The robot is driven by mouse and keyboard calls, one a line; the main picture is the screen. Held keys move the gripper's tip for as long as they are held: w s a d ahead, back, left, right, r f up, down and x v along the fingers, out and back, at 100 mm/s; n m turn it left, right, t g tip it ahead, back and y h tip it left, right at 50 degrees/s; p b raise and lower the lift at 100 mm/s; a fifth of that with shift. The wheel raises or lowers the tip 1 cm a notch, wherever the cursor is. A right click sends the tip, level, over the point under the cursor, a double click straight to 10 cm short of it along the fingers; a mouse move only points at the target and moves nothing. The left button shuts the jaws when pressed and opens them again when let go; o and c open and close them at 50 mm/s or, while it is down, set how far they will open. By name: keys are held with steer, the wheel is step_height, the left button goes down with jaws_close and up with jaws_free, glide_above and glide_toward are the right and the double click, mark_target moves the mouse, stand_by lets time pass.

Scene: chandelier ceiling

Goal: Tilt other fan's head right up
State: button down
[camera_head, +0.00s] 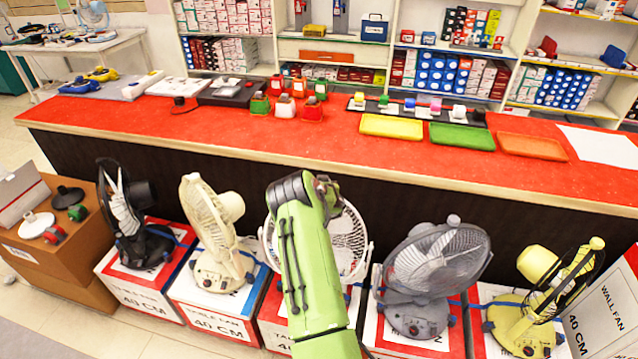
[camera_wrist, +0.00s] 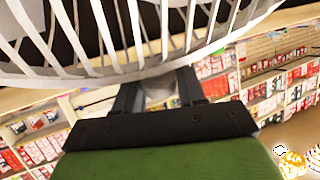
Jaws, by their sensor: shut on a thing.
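The white fan (camera_head: 351,240) stands in the middle of the row, largely hidden behind my green arm. In the wrist view its white slatted cage (camera_wrist: 185,46) fills the top of the picture. My gripper (camera_wrist: 157,88) is just below the cage rim, with its two dark fingers closed on a small pale grey part of this fan. The exact shape of that part is hard to make out. Beside the white fan stand a cream fan (camera_head: 210,225) on the left and a grey fan (camera_head: 430,265) on the right.
A black fan (camera_head: 132,215) stands further left and a yellow fan (camera_head: 535,300) further right. The fans stand on boxes before a red-topped counter (camera_head: 330,135). The counter carries trays and tape dispensers. Stocked shelves are behind it. Neighbouring fans leave little side room.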

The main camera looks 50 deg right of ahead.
steer(key=c, duration=0.7)
jaws_free()
steer(key=shift+d, duration=0.1)
steer(key=shift+c, duration=0.2)
steer(key=p+v, duration=0.2)
steer(key=v, duration=1.4)
steer(key=shift+f, duration=0.1)
